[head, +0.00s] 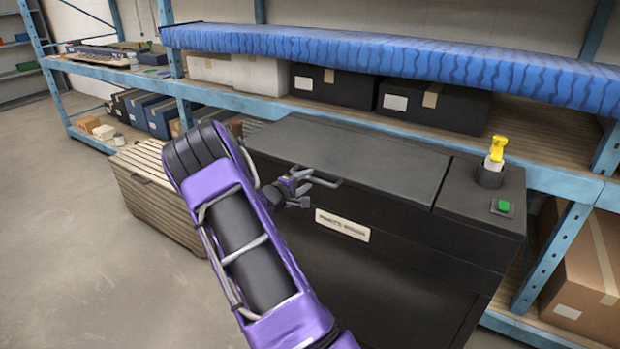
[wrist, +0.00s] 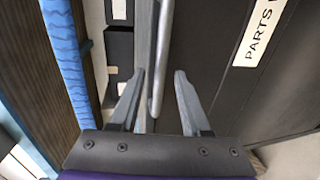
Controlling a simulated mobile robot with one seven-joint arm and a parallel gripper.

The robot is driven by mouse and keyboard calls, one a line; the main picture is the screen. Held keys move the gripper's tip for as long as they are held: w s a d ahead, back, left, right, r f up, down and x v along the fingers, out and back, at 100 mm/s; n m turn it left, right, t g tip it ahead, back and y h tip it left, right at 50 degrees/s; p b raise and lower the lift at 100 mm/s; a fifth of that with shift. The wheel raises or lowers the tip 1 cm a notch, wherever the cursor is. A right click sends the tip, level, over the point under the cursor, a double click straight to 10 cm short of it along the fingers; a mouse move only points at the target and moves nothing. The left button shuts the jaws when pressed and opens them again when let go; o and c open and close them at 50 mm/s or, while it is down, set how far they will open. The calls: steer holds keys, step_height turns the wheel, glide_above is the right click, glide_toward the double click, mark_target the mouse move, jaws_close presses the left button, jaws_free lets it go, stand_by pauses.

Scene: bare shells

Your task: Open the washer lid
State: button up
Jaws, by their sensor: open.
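The washer is a black cabinet (head: 375,255) with a label plate on its front reading roughly "PARTS WASHER". Its dark flat lid (head: 365,155) lies shut on top. A grey bar handle (head: 322,181) sticks out from the lid's front edge. My gripper (head: 302,190) is at the handle, in front of the lid. In the wrist view the handle (wrist: 161,45) runs lengthwise between the two spread fingers (wrist: 160,78), with gaps on both sides. The fingers are open and hold nothing. I cannot tell how deep the bar sits between them.
A yellow-topped item (head: 496,150) stands in a dark holder at the washer's right, near a green button (head: 503,206). A blue shelf rack (head: 545,175) with a blue roll (head: 400,58) is close behind. A slatted crate (head: 148,185) stands left. Floor at left is clear.

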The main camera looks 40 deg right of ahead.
steer(key=shift+x, duration=1.25)
jaws_close()
stand_by(0.5)
